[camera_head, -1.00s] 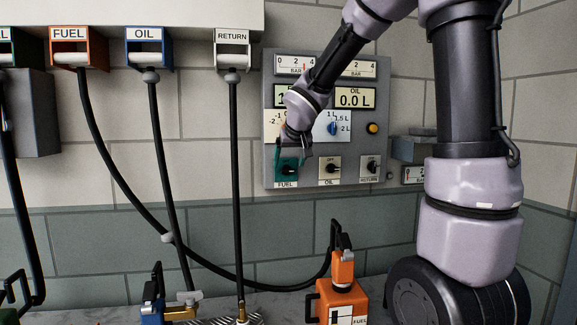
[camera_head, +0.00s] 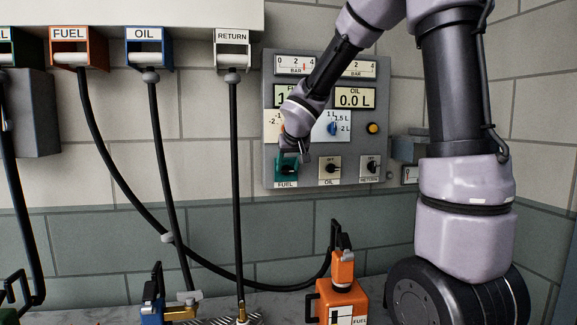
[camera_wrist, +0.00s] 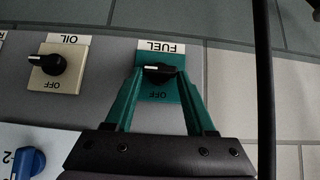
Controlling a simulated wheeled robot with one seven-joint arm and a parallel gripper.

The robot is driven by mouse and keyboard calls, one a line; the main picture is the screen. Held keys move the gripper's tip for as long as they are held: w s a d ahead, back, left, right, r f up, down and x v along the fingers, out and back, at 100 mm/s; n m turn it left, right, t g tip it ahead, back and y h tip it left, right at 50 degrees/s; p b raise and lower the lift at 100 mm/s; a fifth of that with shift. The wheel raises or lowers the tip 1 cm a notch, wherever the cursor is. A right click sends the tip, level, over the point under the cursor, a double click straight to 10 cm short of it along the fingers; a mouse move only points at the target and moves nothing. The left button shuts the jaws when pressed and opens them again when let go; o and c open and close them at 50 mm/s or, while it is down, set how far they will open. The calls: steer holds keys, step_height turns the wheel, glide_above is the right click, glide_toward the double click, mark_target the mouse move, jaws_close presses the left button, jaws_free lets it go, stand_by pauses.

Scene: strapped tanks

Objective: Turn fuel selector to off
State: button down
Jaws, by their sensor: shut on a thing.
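The fuel selector (camera_head: 290,169) is a black knob on a green plate at the lower left of the grey wall panel. The wrist view shows it upside down, with the black knob (camera_wrist: 160,73) between my green fingers. Its white mark points sideways to the left there, while the OFF label lies on the side toward my palm. My gripper (camera_head: 289,162) is at the plate, shut on the knob; in the wrist view my gripper (camera_wrist: 158,76) has a finger on either side of it. My wrist hides part of the plate in the head view.
The oil selector (camera_head: 330,169) and return selector (camera_head: 370,167) sit to the right on the panel (camera_head: 325,115). A blue knob (camera_head: 332,128) is above. The return hose (camera_head: 235,150) hangs left of the panel. An orange fuel can (camera_head: 343,295) stands below.

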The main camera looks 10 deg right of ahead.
mark_target(283, 172)
steer(key=shift+a, duration=0.15)
steer(key=n+h, duration=0.1)
steer(key=a+h, duration=0.1)
steer(key=h, duration=0.1)
steer(key=shift+f+n, duration=0.1)
steer(key=shift+n, duration=0.3)
steer(key=h, duration=0.1)
steer(key=n+h, duration=0.2)
steer(key=shift+a+f+t, duration=0.3)
steer(key=shift+t, duration=0.1)
steer(key=h, duration=0.1)
steer(key=n+h, duration=0.1)
steer(key=n+t+h, duration=0.1)
steer(key=shift+a+f+h, duration=0.25)
steer(key=shift+f+h, duration=0.05)
steer(key=shift+f, duration=0.1)
steer(key=n+t+h, duration=0.1)
steer(key=f+n+h, duration=0.1)
steer(key=n, duration=0.1)
steer(key=shift+t+h, duration=0.4)
steer(key=shift+c, duration=1.2)
jaws_free()
